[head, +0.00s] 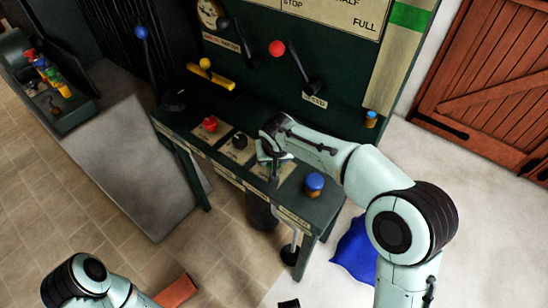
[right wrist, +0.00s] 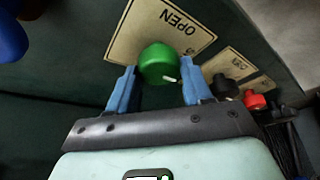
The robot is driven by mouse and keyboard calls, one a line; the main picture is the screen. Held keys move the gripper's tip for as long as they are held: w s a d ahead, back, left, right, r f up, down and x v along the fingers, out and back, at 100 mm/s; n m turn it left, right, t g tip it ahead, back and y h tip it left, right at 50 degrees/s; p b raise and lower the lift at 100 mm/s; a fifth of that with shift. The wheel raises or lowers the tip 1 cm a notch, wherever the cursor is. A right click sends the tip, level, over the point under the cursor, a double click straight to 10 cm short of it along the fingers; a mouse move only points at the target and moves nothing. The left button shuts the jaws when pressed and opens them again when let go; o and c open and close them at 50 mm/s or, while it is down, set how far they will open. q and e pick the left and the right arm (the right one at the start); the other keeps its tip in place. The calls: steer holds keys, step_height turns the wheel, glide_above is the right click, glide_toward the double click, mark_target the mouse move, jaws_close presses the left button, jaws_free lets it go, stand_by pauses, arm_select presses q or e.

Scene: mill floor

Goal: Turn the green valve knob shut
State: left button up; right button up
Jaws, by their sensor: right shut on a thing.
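The green valve knob (right wrist: 158,63) is round with a short white mark on its rim. It sits on a cream plate (right wrist: 125,38) lettered OPEN. In the right wrist view the two blue fingertips of my right gripper (right wrist: 158,82) are on either side of the knob, shut on it. In the head view my right gripper (head: 274,160) reaches down onto the bench's sloping panel and mostly hides the knob. My left arm shows only at the bottom left; its gripper is not in view.
A black knob (head: 239,141) and a red knob (head: 210,124) sit left of my right gripper on the green bench. A blue-capped jar (head: 314,184) stands close on its right. Levers with red (head: 277,48) and blue (head: 141,32) balls rise behind.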

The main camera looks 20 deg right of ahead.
steer(key=o, duration=1)
steer(key=shift+o, duration=0.2)
steer(key=p+v, duration=0.2)
steer(key=v, duration=1.1)
steer(key=shift+r, duration=0.2)
